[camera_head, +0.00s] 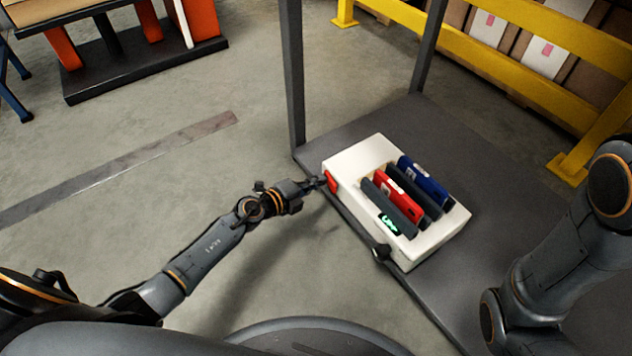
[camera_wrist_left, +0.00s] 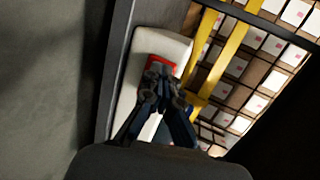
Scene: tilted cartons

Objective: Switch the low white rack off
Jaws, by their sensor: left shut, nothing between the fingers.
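The low white rack (camera_head: 352,158) lies on a dark grey platform in the head view, with several upright slabs in its slots: dark, red and blue. A red switch (camera_head: 331,181) sits on its left end. A green lit mark (camera_head: 389,224) shows near the front dark slab. My left gripper (camera_head: 322,181) is shut and empty, its tips at the red switch, touching or very close. In the left wrist view the shut left gripper (camera_wrist_left: 160,75) points at the red switch (camera_wrist_left: 157,62) on the white rack (camera_wrist_left: 126,100). My right arm shows at the right; its gripper is out of view.
The dark grey platform (camera_head: 480,150) has upright posts (camera_head: 293,75) close behind the rack. A yellow barrier (camera_head: 500,75) with cartons behind it stands at the back right. Open floor (camera_head: 200,70) lies to the left.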

